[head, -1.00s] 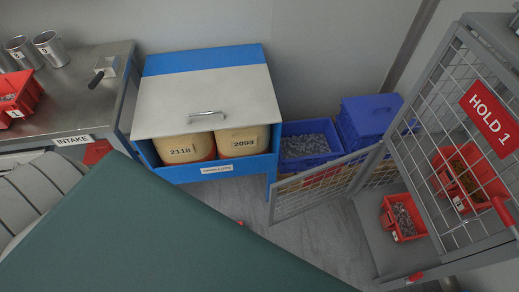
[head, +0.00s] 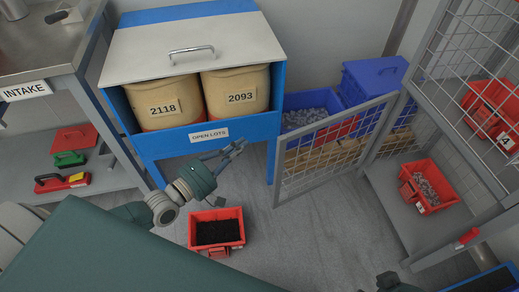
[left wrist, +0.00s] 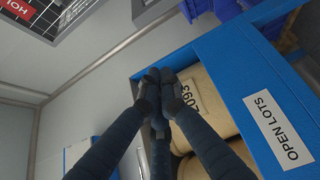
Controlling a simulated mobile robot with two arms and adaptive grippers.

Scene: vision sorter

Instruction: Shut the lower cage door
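The lower cage door (head: 335,148), a grey-framed mesh panel, stands open in the head view. It swings out to the left from the cage post, its free edge near the blue bin stand. The lower cage compartment (head: 395,215) is open and holds a red bin (head: 428,187). My left gripper (head: 238,148) is in front of the blue stand, left of the door and apart from it. Its fingertips come together with nothing visible between them, also in the left wrist view (left wrist: 160,78). A dark part at the bottom edge may be my right gripper (head: 394,284); its fingers are hidden.
A red bin of dark material (head: 216,230) is on the floor below my left gripper. The blue stand (head: 215,138) holds two tan drums under a lid. Blue bins (head: 372,85) stand behind the door. The upper cage mesh (head: 470,60) is at right. Floor before the door is clear.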

